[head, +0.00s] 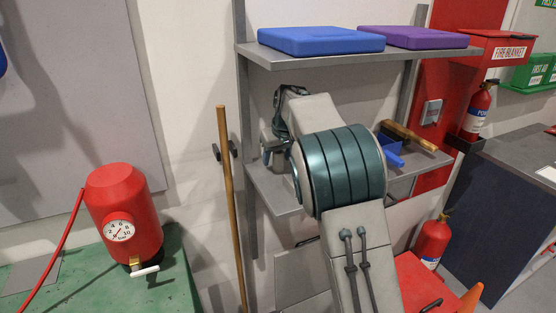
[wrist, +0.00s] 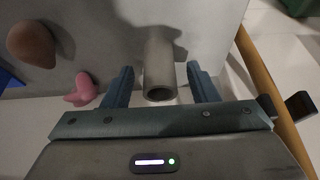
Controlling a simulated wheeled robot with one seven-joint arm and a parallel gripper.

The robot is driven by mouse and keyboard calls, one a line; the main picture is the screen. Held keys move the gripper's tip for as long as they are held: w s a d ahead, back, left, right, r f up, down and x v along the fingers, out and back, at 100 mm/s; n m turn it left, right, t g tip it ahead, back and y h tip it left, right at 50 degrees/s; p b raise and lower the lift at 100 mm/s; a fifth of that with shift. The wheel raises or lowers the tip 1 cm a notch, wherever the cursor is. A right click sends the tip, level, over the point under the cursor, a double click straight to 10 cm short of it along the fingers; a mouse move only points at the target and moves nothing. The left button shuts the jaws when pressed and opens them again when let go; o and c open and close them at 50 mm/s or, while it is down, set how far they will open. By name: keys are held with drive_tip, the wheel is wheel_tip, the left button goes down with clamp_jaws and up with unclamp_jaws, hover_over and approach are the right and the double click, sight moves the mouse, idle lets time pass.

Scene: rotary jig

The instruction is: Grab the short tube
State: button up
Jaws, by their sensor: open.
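The short tube (wrist: 160,65) is a grey, hollow cylinder in the wrist view, its open end facing the camera. It is on or against a pale grey surface, likely the lower shelf. My gripper (wrist: 160,72) is open, with one dark blue finger on each side of the tube. A gap shows between the tube and each finger, so I see no grip. In the head view my arm covers most of the gripper and hides the tube.
A wooden pole (head: 230,200) stands close to the left of my arm, and also shows at right in the wrist view (wrist: 268,80). A pink piece (wrist: 82,90) and a brown piece (wrist: 32,43) lie left of the tube. The upper shelf (head: 350,56) is overhead.

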drive_tip(key=shift+w+a+f, duration=0.1)
drive_tip(key=shift+w+f, duration=0.1)
drive_tip(key=shift+f, duration=0.4)
drive_tip(key=c, duration=1)
drive_tip(key=shift+c, duration=0.2)
drive_tip(key=shift+r, duration=0.15)
